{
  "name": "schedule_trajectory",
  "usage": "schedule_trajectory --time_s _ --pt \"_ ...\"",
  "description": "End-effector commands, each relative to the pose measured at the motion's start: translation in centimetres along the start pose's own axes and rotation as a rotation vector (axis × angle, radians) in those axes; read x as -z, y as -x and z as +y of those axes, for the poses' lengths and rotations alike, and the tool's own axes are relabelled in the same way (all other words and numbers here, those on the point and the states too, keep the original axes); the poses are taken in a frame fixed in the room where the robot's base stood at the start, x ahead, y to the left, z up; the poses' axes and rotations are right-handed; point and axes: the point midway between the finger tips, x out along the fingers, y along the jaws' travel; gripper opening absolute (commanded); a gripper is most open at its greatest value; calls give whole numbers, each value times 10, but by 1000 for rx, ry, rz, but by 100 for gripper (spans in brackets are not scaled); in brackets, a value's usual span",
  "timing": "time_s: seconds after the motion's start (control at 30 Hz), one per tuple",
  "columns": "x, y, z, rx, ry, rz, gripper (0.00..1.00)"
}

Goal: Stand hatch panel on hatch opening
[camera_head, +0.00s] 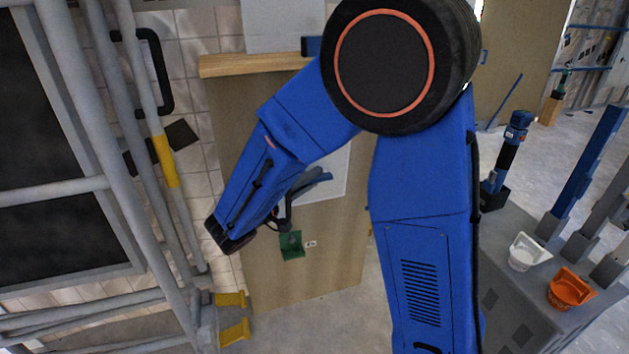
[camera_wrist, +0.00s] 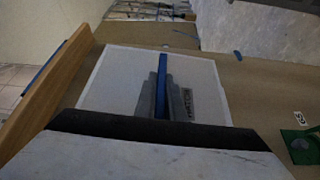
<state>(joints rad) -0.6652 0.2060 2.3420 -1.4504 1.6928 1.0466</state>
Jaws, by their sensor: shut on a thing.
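A pale grey square hatch panel (camera_head: 335,178) shows against a tall wooden board, partly hidden behind my arm. In the wrist view the panel (camera_wrist: 110,85) bears a dark label and an upright blue bar (camera_wrist: 163,75). My gripper (camera_wrist: 165,100) has its grey fingers on both sides of that bar, shut on it. In the head view my gripper (camera_head: 308,184) is partly covered by my blue forearm. I cannot tell whether the panel touches the board. I cannot make out the hatch opening.
The wooden board (camera_head: 310,275) has a ledge (camera_head: 250,64) on top and a green fitting (camera_head: 291,245) low down. A grey pipe frame (camera_head: 118,150) with yellow parts stands close on the left. A white bin (camera_head: 523,253) and an orange bin (camera_head: 568,290) are at right.

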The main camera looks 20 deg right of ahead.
Motion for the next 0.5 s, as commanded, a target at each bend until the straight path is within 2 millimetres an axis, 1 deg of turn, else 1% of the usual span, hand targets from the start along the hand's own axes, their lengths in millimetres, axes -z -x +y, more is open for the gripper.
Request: schedule_trajectory --time_s 0.5 --pt "32 -18 -9 -1 0 -2 0"
